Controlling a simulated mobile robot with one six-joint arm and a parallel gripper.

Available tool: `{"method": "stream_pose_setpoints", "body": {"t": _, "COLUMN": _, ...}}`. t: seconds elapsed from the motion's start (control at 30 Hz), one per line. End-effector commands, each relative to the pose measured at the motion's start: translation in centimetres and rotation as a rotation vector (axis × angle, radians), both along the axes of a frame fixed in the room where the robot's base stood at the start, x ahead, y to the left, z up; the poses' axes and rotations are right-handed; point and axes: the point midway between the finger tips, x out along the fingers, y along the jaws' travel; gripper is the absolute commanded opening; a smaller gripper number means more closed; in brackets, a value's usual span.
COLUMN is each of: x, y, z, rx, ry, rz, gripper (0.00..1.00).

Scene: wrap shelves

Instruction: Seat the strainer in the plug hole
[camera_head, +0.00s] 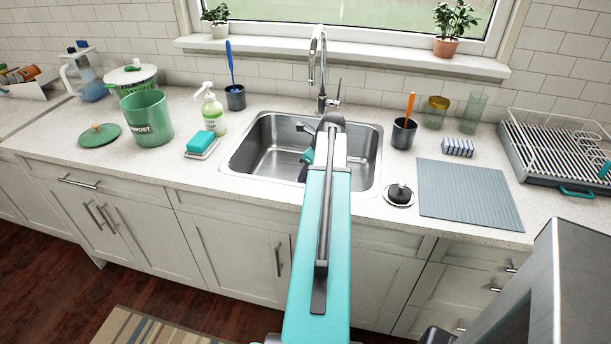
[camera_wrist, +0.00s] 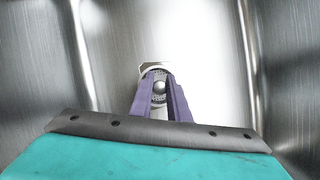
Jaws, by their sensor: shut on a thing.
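The steel sink (camera_head: 262,150) is set in the counter, and my arm reaches down into it. In the wrist view my gripper (camera_wrist: 160,92) has its two purple fingers shut on the round knob of the strainer (camera_wrist: 158,73), which has a mesh basket and a bright rim. The fingers hide much of the strainer. In the head view my gripper (camera_head: 305,160) is mostly hidden behind my arm, and the strainer is not visible there. The plug hole cannot be made out apart from the strainer, so I cannot tell whether the strainer is in it or above it.
The faucet (camera_head: 319,70) stands behind the sink. A black-knobbed stopper (camera_head: 400,193) sits on the counter right of the sink, beside a grey mat (camera_head: 468,190). A soap dish (camera_head: 203,149), soap bottle (camera_head: 213,110) and green compost bin (camera_head: 147,118) stand to the left.

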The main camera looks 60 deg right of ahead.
Motion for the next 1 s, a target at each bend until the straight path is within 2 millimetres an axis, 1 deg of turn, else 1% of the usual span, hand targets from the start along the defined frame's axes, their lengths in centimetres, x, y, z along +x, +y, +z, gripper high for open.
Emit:
{"method": "stream_pose_setpoints", "body": {"t": 0.17, "x": -0.02, "y": -0.02, "z": -1.02, "rx": -0.001, "ry": -0.001, "rz": 0.000, "gripper": 0.00}}
{"method": "stream_pose_setpoints", "body": {"t": 0.6, "x": -0.07, "y": -0.05, "z": -1.37, "rx": -0.001, "ry": 0.000, "rz": -0.001, "gripper": 0.00}}
{"method": "stream_pose_setpoints", "body": {"t": 0.63, "x": -0.07, "y": -0.06, "z": -1.34, "rx": -0.001, "ry": 0.000, "rz": -0.001, "gripper": 0.20}}
{"method": "stream_pose_setpoints", "body": {"t": 0.7, "x": -0.08, "y": -0.06, "z": -1.33, "rx": -0.001, "ry": 0.000, "rz": -0.001, "gripper": 0.32}}
{"method": "stream_pose_setpoints", "body": {"t": 0.73, "x": -0.08, "y": -0.07, "z": -1.32, "rx": -0.001, "ry": 0.000, "rz": -0.001, "gripper": 0.34}}
{"method": "stream_pose_setpoints", "body": {"t": 1.0, "x": -0.10, "y": -0.09, "z": -1.30, "rx": -0.001, "ry": 0.000, "rz": -0.002, "gripper": 0.34}}
